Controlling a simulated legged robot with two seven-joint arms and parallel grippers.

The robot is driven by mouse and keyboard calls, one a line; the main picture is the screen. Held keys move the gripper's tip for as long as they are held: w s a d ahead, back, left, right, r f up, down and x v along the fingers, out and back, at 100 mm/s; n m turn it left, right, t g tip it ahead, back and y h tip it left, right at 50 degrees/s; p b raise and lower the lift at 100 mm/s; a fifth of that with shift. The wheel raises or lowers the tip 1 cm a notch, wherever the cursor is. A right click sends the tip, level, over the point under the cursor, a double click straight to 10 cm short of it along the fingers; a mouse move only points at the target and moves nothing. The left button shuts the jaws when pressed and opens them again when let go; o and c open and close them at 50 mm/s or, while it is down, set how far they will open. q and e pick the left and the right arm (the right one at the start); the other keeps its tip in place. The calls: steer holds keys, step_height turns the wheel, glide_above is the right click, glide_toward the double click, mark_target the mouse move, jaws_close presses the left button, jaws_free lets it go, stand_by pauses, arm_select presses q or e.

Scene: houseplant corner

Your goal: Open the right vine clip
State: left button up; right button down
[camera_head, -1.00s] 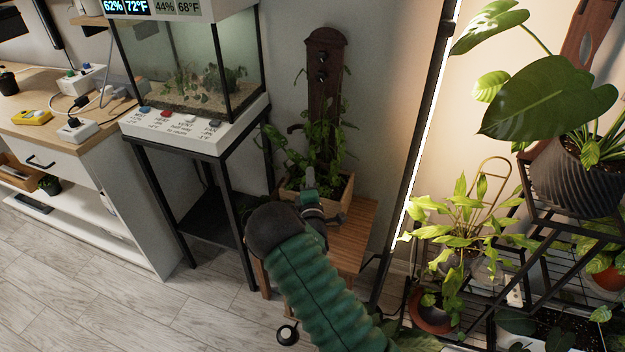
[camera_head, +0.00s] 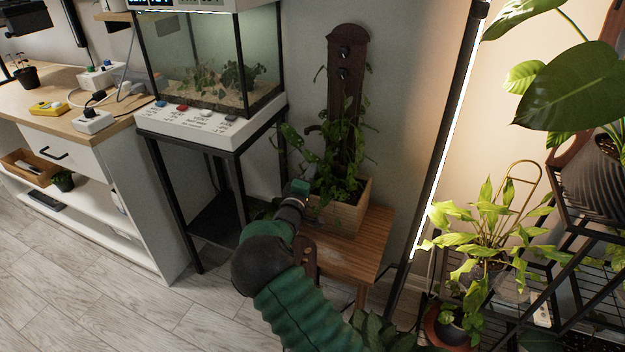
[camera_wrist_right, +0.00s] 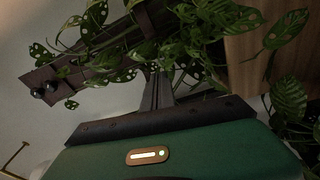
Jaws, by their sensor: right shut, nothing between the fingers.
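A dark wooden board (camera_head: 346,95) stands upright in a wooden planter box (camera_head: 347,209) with a leafy vine (camera_head: 335,160) around its lower part. Two black knobs show near its top, an upper knob (camera_head: 344,52) and a lower knob (camera_head: 342,73). I cannot make out which part is the right vine clip; leaves hide much of the lower board. My right gripper (camera_head: 299,187) is shut and empty, at the planter's left front. In the right wrist view the gripper (camera_wrist_right: 160,88) points toward the board (camera_wrist_right: 105,55) and vine leaves, which lie close around it. My left gripper is out of view.
The planter stands on a small wooden stool (camera_head: 365,245). A glass terrarium (camera_head: 210,65) on a black stand (camera_head: 200,160) is to the left. A lit vertical lamp (camera_head: 440,140) and a plant shelf (camera_head: 570,225) stand to the right. Floor is clear at lower left.

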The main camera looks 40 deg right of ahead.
steer(key=b+x, duration=0.1)
steer(key=x, duration=0.1)
steer(key=b+x, duration=0.1)
steer(key=x, duration=0.1)
steer(key=b+x, duration=0.1)
steer(key=x, duration=0.1)
steer(key=shift+d+f, duration=0.3)
steer(key=shift+d, duration=0.05)
steer(key=s, duration=0.1)
steer(key=s+b, duration=0.1)
steer(key=shift+s+d+f, duration=0.15)
steer(key=shift+s+f, duration=0.05)
steer(key=shift+s, duration=0.1)
steer(key=shift+s+r+b, duration=0.1)
steer(key=shift+s+b, duration=0.25)
steer(key=shift+s, duration=0.25)
steer(key=shift+d, duration=0.1)
